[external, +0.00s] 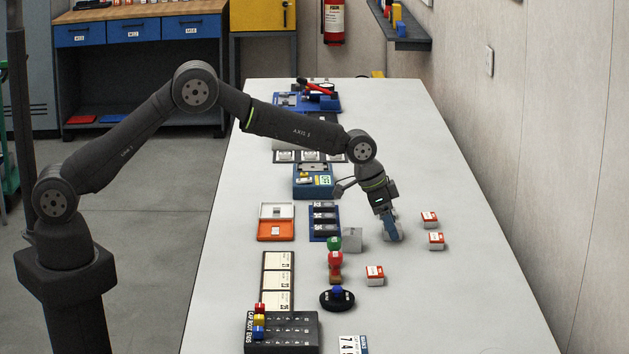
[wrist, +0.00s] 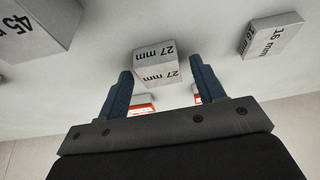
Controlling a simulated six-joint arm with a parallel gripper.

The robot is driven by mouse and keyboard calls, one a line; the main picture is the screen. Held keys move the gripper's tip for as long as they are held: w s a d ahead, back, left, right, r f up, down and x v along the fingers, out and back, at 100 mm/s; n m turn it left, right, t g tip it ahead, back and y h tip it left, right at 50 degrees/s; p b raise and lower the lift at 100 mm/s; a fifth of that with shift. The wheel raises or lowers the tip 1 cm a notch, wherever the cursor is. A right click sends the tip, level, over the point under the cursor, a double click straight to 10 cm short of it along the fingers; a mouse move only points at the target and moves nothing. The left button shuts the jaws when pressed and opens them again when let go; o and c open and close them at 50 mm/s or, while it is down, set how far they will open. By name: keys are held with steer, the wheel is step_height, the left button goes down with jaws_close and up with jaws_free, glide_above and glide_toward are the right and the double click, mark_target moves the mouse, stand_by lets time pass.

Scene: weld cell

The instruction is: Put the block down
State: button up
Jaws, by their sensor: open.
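A pale grey block marked 27 mm (wrist: 157,62) rests on the white table between the tips of my gripper in the wrist view (wrist: 160,68). My gripper is open, with visible gaps between its blue fingers and the block. In the external view my gripper (external: 391,236) points down, its tips close to the table top. The 27 mm block is hidden behind the fingers there. A larger grey block marked 45 mm (wrist: 38,28) stands to the left in the wrist view; a grey block (external: 352,240) shows left of my gripper in the external view. A thinner 16 mm block (wrist: 270,37) lies to the right.
Red-and-white blocks (external: 430,219), (external: 436,241) and (external: 375,275) stand near my gripper. A red stamp-like piece (external: 335,266), a black round base (external: 337,299) and a blue rack (external: 324,222) are to the left.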

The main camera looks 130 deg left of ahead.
mark_target(397, 226)
steer(key=v, duration=1.2)
steer(key=shift+r, duration=0.15)
steer(key=x, duration=1.2)
steer(key=shift+f, duration=0.3)
step_height(397, 226, up, 3)
steer(key=shift+f, duration=0.2)
steer(key=shift+r, duration=0.45)
